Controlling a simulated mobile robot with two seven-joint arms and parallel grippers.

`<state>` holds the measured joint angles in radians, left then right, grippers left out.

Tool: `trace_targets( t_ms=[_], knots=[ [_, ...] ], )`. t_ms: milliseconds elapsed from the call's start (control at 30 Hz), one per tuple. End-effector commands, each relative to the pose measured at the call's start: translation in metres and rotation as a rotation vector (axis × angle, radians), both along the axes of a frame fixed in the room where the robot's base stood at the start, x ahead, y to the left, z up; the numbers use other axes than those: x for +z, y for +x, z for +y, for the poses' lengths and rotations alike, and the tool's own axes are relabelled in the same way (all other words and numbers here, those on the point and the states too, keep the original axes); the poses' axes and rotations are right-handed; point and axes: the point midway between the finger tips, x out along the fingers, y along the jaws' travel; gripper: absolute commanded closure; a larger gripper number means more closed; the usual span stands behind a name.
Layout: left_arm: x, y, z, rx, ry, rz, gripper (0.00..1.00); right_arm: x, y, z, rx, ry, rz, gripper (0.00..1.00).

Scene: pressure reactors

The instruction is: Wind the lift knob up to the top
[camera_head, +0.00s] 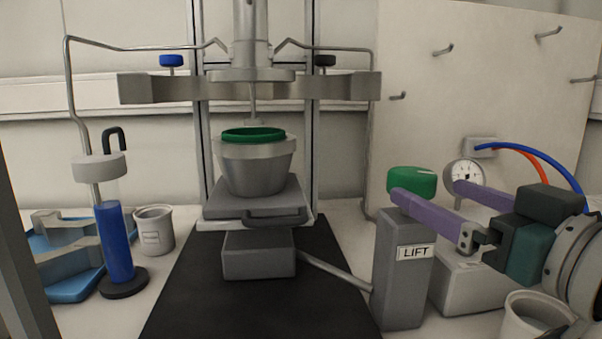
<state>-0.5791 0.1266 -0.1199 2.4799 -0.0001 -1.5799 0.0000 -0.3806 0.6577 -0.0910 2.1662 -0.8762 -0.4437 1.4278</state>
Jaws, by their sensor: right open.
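The green lift knob (411,180) sits on top of a grey post (398,275) labelled "LIFT". A pale mark shows on the knob's top. My right gripper (427,192) reaches in from the right with its two purple fingers apart. The near fingertip overlaps the knob's lower right edge in the picture; the far fingertip is right of the knob, in front of the gauge. I cannot tell whether either touches the knob. The lift platform (254,200) carries a metal vessel (255,168) with a green rim, below the reactor head (250,75). My left gripper is out of view.
A pressure gauge (465,173) with blue and orange hoses stands behind my right gripper. A beaker (515,318) is below it at the lower right. A blue-filled cylinder (114,245), a cup (154,230) and a blue tray (68,285) stand left. The black mat's front is clear.

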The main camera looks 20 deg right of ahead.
Motion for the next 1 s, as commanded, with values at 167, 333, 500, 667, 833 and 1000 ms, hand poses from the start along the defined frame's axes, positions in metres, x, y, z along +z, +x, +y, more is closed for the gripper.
trace_targets(
  t_ms=[167,333,500,667,833,1000],
  knots=[
    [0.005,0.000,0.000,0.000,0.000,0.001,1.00,0.003,0.028,-0.002,-0.002,-0.003,-0.003,0.00],
    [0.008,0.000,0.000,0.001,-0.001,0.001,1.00,0.002,0.055,-0.003,-0.004,-0.004,-0.002,0.00],
    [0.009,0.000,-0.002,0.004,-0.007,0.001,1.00,0.001,0.076,-0.003,-0.005,-0.005,-0.001,0.00],
    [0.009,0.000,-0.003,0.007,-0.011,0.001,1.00,0.000,0.086,-0.004,-0.005,-0.004,0.001,0.00],
    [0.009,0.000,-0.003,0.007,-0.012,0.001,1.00,0.000,0.089,-0.003,-0.004,-0.004,0.001,0.00],
    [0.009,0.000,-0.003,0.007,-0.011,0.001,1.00,0.000,0.089,-0.003,-0.004,-0.004,0.001,0.01]
  ],
)
